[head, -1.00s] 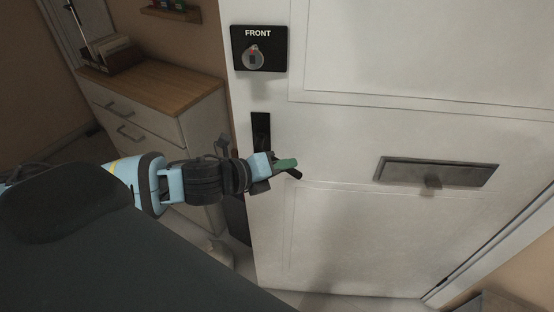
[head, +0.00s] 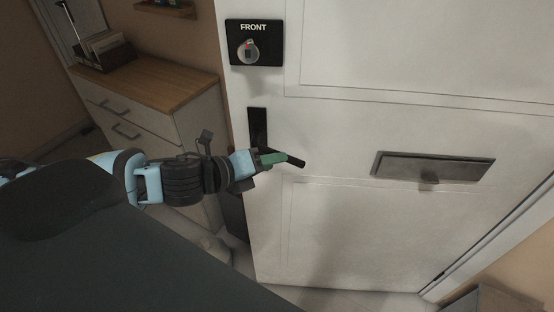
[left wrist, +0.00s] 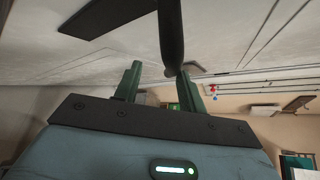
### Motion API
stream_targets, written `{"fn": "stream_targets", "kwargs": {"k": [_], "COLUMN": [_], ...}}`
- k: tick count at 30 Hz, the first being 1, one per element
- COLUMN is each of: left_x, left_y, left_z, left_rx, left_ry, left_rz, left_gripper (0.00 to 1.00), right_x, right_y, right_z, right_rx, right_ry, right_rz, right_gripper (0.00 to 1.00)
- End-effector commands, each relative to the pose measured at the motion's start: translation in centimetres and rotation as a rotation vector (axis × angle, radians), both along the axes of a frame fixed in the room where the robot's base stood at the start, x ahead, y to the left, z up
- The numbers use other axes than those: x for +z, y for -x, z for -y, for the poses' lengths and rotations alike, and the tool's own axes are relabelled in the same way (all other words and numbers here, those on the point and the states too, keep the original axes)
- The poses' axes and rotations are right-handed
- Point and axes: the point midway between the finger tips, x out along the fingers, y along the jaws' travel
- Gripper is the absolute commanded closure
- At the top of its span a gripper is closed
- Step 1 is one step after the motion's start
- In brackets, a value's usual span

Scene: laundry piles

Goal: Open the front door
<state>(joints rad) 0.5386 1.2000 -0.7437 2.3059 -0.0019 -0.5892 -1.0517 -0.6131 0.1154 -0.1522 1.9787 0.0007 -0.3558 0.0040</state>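The white front door (head: 340,235) fills the right of the head view; its opening state is unclear. Its black lever handle (head: 296,161) sticks out to the right from a dark upright plate (head: 257,125) near the door's left edge. My left gripper (head: 272,158) is at the lever, its green fingers overlapping the middle of it. In the left wrist view the lever (left wrist: 170,35) comes down from above, close to the right-hand finger. The two fingers (left wrist: 158,85) stand apart, with a clear gap to the left-hand finger. My right gripper is not in view.
A black lock plate marked FRONT (head: 254,44) with a round knob sits above the handle. A grey letter plate (head: 432,170) is to the right. A wood-topped white cabinet (head: 150,75) stands left of the door, close to my left arm.

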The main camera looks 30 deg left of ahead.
Motion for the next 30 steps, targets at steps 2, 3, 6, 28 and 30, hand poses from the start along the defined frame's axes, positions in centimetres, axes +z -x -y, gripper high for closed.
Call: {"fn": "stream_targets", "kwargs": {"k": [2, 3, 6, 28, 30], "left_x": [0.1, 0.3, 0.8, 1.3, 0.5], "left_y": [1.2, 1.7, 2.7, 4.2, 4.3], "left_z": [-0.8, -1.0, -1.4, -1.8, -1.4], "left_rx": [0.005, 0.004, 0.006, 0.008, 0.021], "left_ry": [-0.009, -0.007, -0.007, 0.018, 0.067], "left_rz": [-0.007, -0.007, -0.006, -0.010, -0.037], "left_gripper": [0.62, 0.62, 0.62, 0.78, 0.87], "right_x": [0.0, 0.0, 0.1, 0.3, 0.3], "right_y": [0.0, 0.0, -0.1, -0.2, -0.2], "right_z": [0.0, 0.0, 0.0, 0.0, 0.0], "right_rx": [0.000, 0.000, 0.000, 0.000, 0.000], "right_ry": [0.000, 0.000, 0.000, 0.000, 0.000], "right_rz": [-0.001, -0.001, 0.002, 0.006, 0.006], "right_gripper": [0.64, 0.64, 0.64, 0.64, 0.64]}}
